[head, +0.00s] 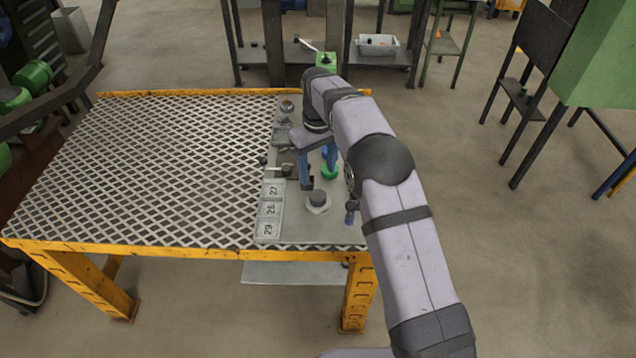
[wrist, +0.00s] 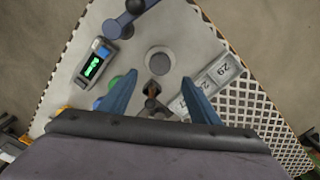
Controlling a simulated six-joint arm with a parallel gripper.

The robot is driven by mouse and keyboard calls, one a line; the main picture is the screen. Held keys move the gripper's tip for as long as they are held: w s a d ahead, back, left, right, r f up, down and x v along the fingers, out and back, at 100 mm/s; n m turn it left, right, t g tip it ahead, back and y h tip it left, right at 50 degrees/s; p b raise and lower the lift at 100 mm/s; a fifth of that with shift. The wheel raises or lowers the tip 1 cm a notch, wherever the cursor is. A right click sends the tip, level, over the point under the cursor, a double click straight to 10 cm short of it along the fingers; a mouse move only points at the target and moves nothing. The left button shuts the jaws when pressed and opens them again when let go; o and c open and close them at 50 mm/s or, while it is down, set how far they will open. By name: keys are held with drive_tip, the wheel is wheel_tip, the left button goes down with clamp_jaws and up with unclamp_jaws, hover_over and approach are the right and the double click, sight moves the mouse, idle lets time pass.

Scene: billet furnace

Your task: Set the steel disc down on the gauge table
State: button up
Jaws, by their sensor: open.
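A dark grey round piece (head: 318,197) sits on a pale, wider base on the steel plate. In the wrist view it shows as a flat grey disc (wrist: 158,60) with a pale ring around it. It looks like the steel disc on the gauge table, but I cannot tell the two apart for certain. My gripper (head: 320,179) points down just behind this piece in the head view. Its blue fingers are spread with nothing between the tips. In the wrist view the gripper (wrist: 158,77) has the disc just beyond its fingertips, apart from them.
A tray marked 27, 25 and 29 (head: 269,212) lies left of the disc. A green-lit display box (wrist: 95,67) and a dark blue post part (wrist: 125,22) stand near. A green round piece (head: 329,172) is close behind. Open mesh tabletop (head: 150,160) lies left.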

drive_tip(key=shift+r, duration=1.45)
drive_tip(key=s+d+r+m, duration=0.2)
drive_tip(key=s+d+m, duration=0.1)
drive_tip(key=s+d, duration=0.8)
drive_tip(key=s+d+f+m, duration=0.2)
drive_tip(key=s, duration=0.8)
drive_tip(key=s+d+f+m, duration=0.1)
drive_tip(key=s+d+f, duration=0.2)
drive_tip(key=s, duration=0.8)
drive_tip(key=shift+m, duration=0.4)
